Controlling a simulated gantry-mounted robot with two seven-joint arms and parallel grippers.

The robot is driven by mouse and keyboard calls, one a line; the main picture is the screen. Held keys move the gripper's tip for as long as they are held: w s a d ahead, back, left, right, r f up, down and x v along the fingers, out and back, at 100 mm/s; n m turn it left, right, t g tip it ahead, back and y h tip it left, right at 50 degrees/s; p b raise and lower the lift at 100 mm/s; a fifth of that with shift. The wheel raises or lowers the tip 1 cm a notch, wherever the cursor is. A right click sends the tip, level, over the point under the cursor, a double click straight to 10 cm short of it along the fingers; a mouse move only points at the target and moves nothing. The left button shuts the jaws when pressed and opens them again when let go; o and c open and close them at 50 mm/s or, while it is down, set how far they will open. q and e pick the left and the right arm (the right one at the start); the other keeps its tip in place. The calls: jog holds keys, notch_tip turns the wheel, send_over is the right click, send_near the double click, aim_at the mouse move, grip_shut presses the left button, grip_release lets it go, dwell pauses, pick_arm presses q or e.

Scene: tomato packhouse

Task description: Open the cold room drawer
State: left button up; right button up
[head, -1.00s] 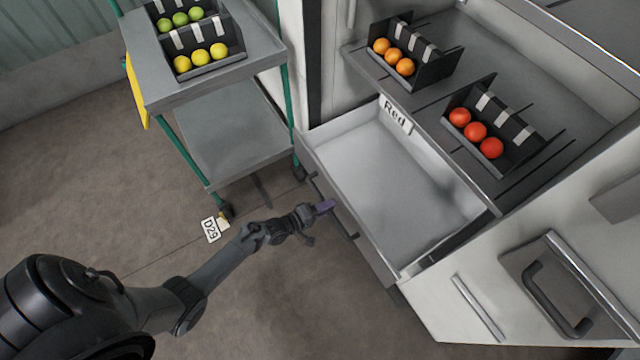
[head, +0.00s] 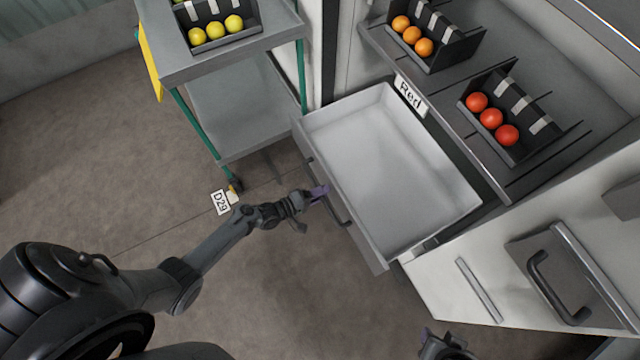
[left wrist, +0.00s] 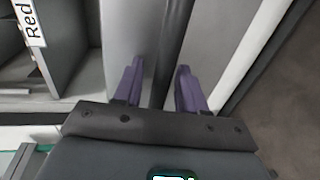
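The cold room drawer (head: 390,170) is a light grey, empty drawer pulled well out of the white cabinet, with a dark gap behind its back edge. Its dark bar handle (head: 338,208) is on the front face. My left gripper (head: 320,192) is at the upper part of this handle.
A "Red" label (head: 410,95) is on the counter edge above the drawer. The counter holds crates of orange (head: 412,35) and red (head: 491,118) tomatoes. A green-legged trolley (head: 235,120) stands left of the drawer. Floor before the drawer is clear. Another handle (head: 545,290) is at right.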

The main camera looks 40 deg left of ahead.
pick_arm(q)
jog(key=shift+s, duration=0.1)
jog(key=p+v, duration=0.4)
jog(key=v, duration=0.6)
jog(key=shift+s, duration=0.3)
jog(key=shift+a, duration=0.1)
